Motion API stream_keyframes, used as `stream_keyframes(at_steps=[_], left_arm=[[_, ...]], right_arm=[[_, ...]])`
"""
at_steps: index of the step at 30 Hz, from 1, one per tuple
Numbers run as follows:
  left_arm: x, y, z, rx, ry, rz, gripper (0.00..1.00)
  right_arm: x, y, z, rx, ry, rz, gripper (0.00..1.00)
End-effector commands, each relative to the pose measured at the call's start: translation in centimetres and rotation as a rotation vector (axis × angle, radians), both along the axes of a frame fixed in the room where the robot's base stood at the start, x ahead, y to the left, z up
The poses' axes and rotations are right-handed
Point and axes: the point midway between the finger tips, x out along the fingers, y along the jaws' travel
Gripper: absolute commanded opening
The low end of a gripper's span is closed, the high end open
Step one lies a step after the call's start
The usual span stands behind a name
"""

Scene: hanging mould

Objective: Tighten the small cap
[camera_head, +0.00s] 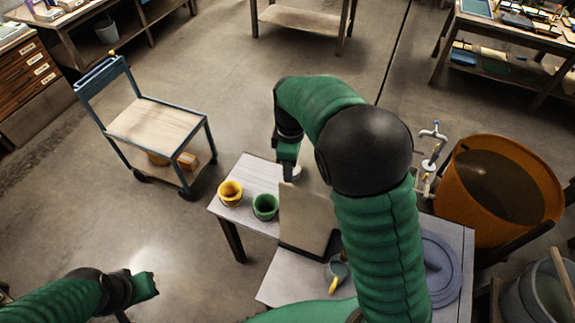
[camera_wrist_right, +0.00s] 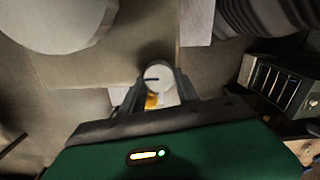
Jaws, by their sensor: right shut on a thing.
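The small cap (camera_wrist_right: 158,77) is a pale round disc with a dark line on its face. In the right wrist view it sits between the two fingers of my right gripper (camera_wrist_right: 158,88), which is shut on it. In the head view my right gripper (camera_head: 288,171) points down over the table's far edge, beside the beige panel. Only a pale bit of the cap (camera_head: 296,172) shows there; the rest is hidden by the gripper and arm. My left gripper (camera_head: 144,286) is at the lower left, away from the table; its fingers are not clear.
A yellow cup (camera_head: 230,192) and a green cup (camera_head: 265,207) stand on the table (camera_head: 246,169), left of the beige panel (camera_head: 305,222). A watering can (camera_head: 336,270) is near the front. An orange tub (camera_head: 545,205) and tap (camera_head: 432,152) are right. A cart (camera_head: 155,122) stands left.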

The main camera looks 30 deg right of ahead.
Motion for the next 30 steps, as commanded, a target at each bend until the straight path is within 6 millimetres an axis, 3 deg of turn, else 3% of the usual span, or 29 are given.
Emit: stream_keyframes(at_steps=[23,24,28,30], left_arm=[[0.0,0.0,0.05,0.0,0.0,0.0,0.0],[0.0,0.0,0.05,0.0,0.0,0.0,0.0],[0.0,0.0,0.04,0.0,0.0,0.0,0.0],[0.0,0.0,0.03,0.0,0.0,0.0,0.0]], right_arm=[[-0.16,-0.62,0.14,-0.008,0.003,-0.005,0.0],[-0.16,-0.61,0.14,-0.007,0.003,-0.005,0.42],[-0.09,-0.45,0.11,-0.005,0.001,-0.003,0.59],[-0.04,-0.33,0.07,-0.005,0.001,-0.003,0.59]])
